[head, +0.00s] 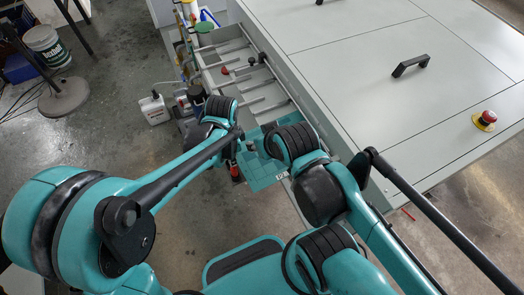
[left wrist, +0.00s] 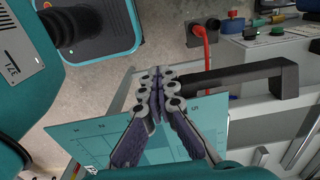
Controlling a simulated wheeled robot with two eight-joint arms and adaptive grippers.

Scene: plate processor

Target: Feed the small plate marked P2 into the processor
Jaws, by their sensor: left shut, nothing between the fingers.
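A flat teal plate (head: 262,172) lies at the near end of the processor's feed side, partly hidden by my right wrist. A small pale mark near its lower edge is too small to read for certain. In the left wrist view the teal plate (left wrist: 75,140) spreads behind and around my left gripper's fingers, with faint printing on it. My left gripper (left wrist: 157,82) is shut and empty, its fingers in front of the plate; I cannot tell whether they touch it. In the head view my left gripper (head: 232,152) is beside the plate's left edge. My right gripper's fingers are hidden behind its own wrist.
The large grey processor (head: 350,45) has a black handle (head: 410,66) and a red stop button (head: 486,118). An open tray with rails (head: 245,75) runs along its left side. A black handle (left wrist: 235,80) is close to my left fingers.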

